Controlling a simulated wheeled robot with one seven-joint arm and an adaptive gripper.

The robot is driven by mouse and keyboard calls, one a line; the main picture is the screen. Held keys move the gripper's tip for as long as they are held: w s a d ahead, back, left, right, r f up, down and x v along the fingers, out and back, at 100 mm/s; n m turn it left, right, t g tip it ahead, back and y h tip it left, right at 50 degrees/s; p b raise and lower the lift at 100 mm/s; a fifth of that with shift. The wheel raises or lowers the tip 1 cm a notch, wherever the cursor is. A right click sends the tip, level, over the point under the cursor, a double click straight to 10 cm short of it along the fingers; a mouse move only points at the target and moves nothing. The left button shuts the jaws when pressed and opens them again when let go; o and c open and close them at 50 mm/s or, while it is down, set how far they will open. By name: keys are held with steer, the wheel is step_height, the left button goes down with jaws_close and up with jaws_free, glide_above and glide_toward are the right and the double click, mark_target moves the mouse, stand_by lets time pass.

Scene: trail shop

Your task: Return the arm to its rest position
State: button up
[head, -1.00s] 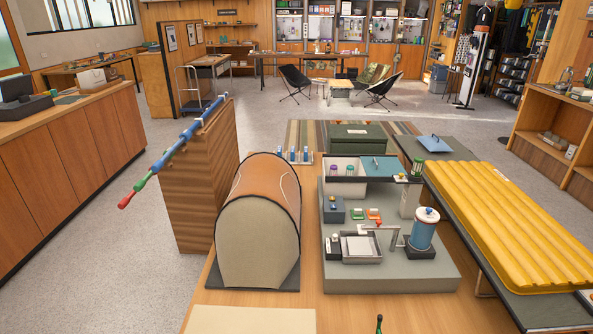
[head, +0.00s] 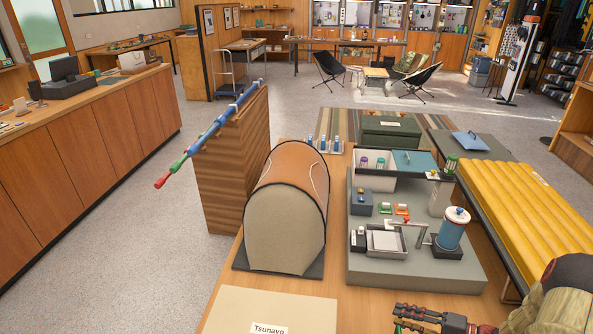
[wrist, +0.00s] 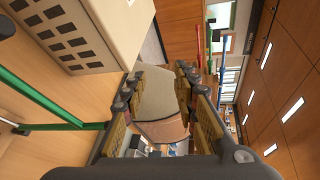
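My gripper (head: 415,318) shows at the bottom right edge of the head view, low over the front of the wooden table (head: 225,285), partly cut off by the frame. In the wrist view, my gripper (wrist: 157,76) has its two fingers spread apart with nothing held between them. Through the gap I see the tan and orange tent-shaped thing (wrist: 155,95), which stands beyond the fingertips and apart from them. My arm comes in from the right side of the head view.
The tent-shaped thing (head: 285,235) stands on the table beside a grey board (head: 420,275) with a blue cylinder (head: 453,232) and small trays. A yellow ridged pad (head: 515,215) is at right. Open floor lies left.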

steer(key=s+a+r+n+g+h+p, duration=0.1)
steer(key=s+a+r+n+g+h, duration=0.2)
steer(key=a+r, duration=0.5)
steer(key=s+a+r+n+g+h+p, duration=0.1)
steer(key=s+a+r+n+g, duration=0.35)
steer(key=r, duration=0.65)
steer(key=s+a+r+t+h+p, duration=0.1)
steer(key=s+a+r+t+h, duration=0.1)
steer(key=r, duration=0.6)
steer(key=s+a+r+n+t+h+p, duration=0.1)
steer(key=s+a+r+t+h, duration=0.1)
steer(key=s+a+r+h, duration=0.2)
steer(key=s+r+h, duration=0.2)
steer(key=s+r, duration=0.2)
steer(key=s, duration=0.1)
steer(key=shift+r, duration=0.35)
